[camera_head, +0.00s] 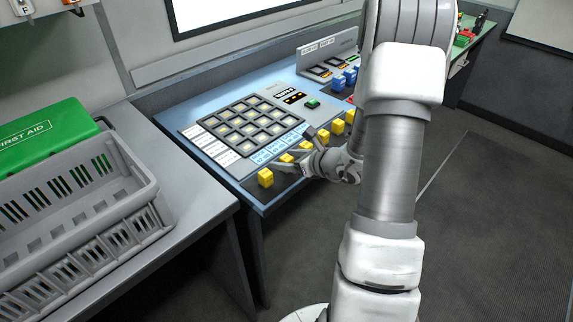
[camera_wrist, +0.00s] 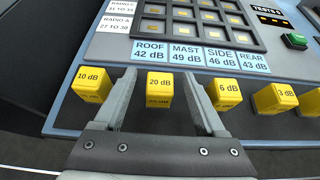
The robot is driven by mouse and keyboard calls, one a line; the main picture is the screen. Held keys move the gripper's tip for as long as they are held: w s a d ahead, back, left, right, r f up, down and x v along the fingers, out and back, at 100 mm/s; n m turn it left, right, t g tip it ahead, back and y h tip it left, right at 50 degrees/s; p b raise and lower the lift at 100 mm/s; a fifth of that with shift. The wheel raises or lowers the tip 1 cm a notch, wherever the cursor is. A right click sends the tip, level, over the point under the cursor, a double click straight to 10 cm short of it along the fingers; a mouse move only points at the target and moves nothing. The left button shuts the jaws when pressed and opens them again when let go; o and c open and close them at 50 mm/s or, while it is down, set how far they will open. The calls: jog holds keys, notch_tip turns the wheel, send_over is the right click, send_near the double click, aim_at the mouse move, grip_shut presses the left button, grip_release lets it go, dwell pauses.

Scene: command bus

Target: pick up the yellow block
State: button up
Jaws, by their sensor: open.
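Several yellow blocks stand in a row along the front edge of the console. In the wrist view, one yellow block marked 20 dB (camera_wrist: 160,91) is between the two fingers of my gripper (camera_wrist: 162,88). The fingers are open, with a gap on both sides of the block. A yellow block marked 10 dB (camera_wrist: 91,84) is left of the fingers, and a yellow block marked 6 dB (camera_wrist: 226,94) is close to the right finger. In the head view, my gripper (camera_head: 296,164) is low at the row, and the leftmost yellow block (camera_head: 265,177) is clear of it.
The console (camera_head: 225,116) has a grid of square keys (camera_head: 248,126) behind the row. Another yellow block (camera_wrist: 274,99) stands further right. Blue blocks (camera_head: 338,82) are farther back. A grey crate (camera_head: 130,232) and a green first aid box (camera_head: 45,135) are on the left desk.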

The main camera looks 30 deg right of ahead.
grip_shut()
dwell(0.3)
